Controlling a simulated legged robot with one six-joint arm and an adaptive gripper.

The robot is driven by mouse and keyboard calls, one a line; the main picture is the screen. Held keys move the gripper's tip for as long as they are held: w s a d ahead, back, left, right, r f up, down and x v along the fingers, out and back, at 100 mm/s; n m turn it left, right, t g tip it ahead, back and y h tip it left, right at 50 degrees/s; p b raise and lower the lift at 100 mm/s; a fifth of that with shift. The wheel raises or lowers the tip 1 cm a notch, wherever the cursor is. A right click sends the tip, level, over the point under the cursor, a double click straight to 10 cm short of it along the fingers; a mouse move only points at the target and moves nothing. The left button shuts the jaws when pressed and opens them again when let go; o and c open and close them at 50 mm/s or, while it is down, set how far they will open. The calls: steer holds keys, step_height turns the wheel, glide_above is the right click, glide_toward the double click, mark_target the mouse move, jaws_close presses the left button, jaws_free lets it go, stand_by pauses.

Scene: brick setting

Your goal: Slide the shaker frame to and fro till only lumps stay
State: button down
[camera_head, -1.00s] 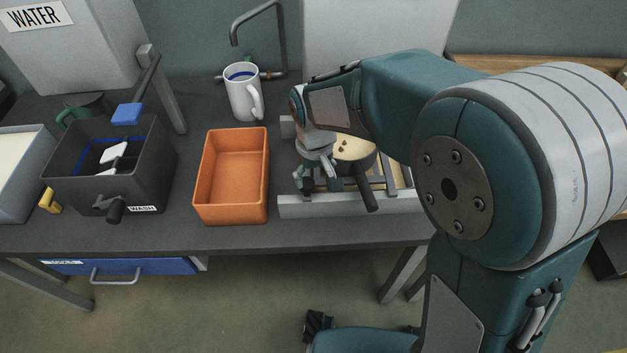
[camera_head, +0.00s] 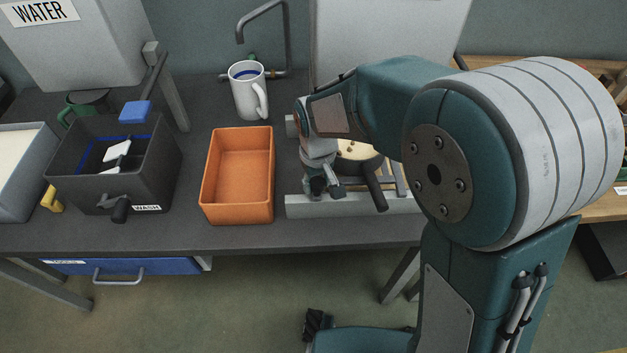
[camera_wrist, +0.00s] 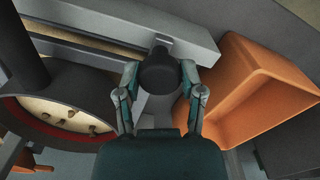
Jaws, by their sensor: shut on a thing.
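The shaker frame (camera_head: 392,176) with its grey rails stands on the bench right of the orange bin, partly hidden by my arm. A round sieve (camera_head: 372,165) with a dark handle rests at it. In the wrist view, the sieve (camera_wrist: 35,133) has a red inner band and several tan lumps on a pale bottom. My gripper (camera_head: 322,186) is low at the frame's left end. In the wrist view, my gripper (camera_wrist: 160,75) has its fingers on both sides of a dark round knob (camera_wrist: 158,70) and is shut on it.
The orange bin (camera_head: 238,215) is close to the left of my gripper. A dark wash tub (camera_head: 110,185) stands further left. A white mug (camera_head: 247,95) and a bent tap pipe (camera_head: 263,5) are behind. Dark bench top is clear around the orange bin.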

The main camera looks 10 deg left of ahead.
mark_target(345, 181)
steer(key=d, duration=0.2)
steer(key=w+d, duration=0.1)
steer(key=d, duration=0.3)
steer(key=shift+w+d, duration=0.15)
steer(key=shift+w, duration=0.15)
steer(key=shift+c, duration=1.2)
jaws_free()
steer(key=shift+a, duration=0.4)
steer(key=shift+d, duration=0.15)
step_height(345, 181, up, 12)
